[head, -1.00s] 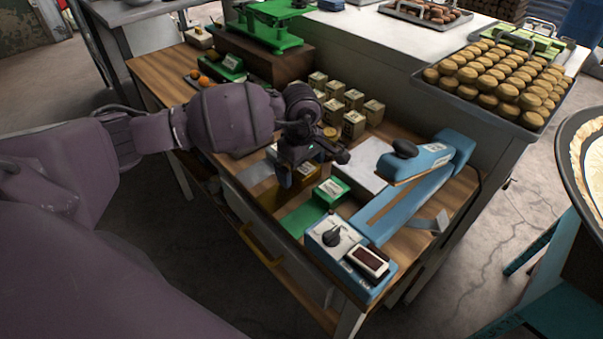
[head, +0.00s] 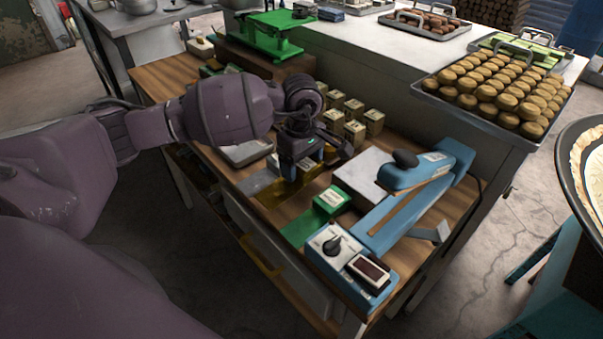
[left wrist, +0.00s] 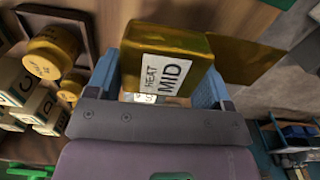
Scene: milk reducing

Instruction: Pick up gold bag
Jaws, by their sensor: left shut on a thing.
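The gold bag (head: 283,193) is on the wooden table under my left gripper (head: 303,173) in the head view, partly hidden by it. In the left wrist view the gold bag (left wrist: 190,42) has a bulging body with a white "HEAT MID" label and a flat end reaching right. The blue fingers of my left gripper (left wrist: 158,78) are shut on both sides of its body. Whether the bag touches the table is hard to tell. My right gripper is not in view.
A green bag (head: 330,199) lies right of the gold bag. A blue sealer (head: 400,200) with a dial box (head: 335,245) stands further right. Several small boxes (head: 354,130) stand behind. A tray of round buns (head: 500,85) sits on the counter. Grey flat items lie left.

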